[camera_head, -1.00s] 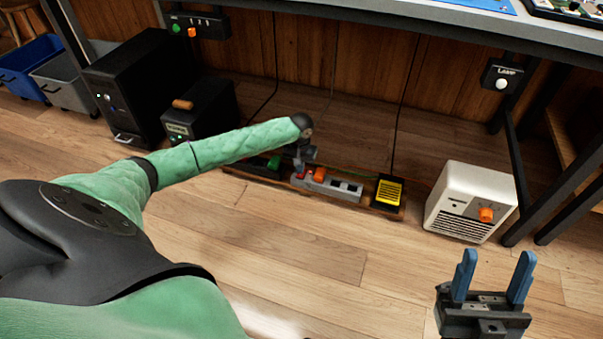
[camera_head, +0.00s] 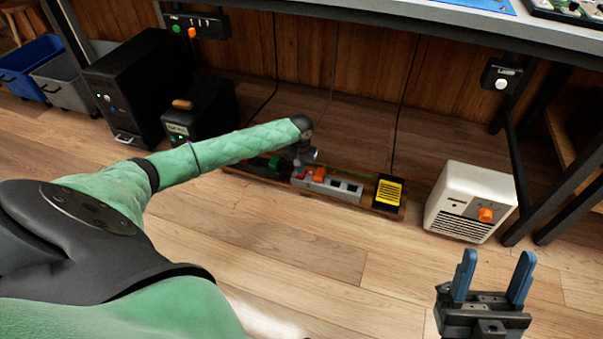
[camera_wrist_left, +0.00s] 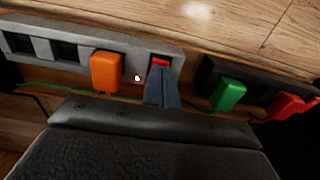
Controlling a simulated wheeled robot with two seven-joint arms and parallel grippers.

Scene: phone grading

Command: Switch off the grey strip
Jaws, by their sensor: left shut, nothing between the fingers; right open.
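The grey strip (camera_head: 340,189) lies on the wooden board on the floor, with an orange plug (camera_head: 319,175) in it. In the left wrist view the strip (camera_wrist_left: 132,48) shows its empty sockets, the orange plug (camera_wrist_left: 106,73) and a red switch (camera_wrist_left: 160,62) at one end. A small pinkish bright dot (camera_wrist_left: 137,78) shows beside the switch. My left gripper (camera_wrist_left: 162,84) is shut and empty, its fingertips at the red switch, partly covering it; I cannot tell whether they touch. My right gripper (camera_head: 491,283) is open and empty, above the floor at lower right.
A black strip (camera_wrist_left: 205,72) with a green plug (camera_wrist_left: 228,95) and a red plug (camera_wrist_left: 288,107) lies beside the grey strip. A yellow-topped black box (camera_head: 389,192) stands at the board's right end. A white heater (camera_head: 470,202) is further right. Cables hang behind.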

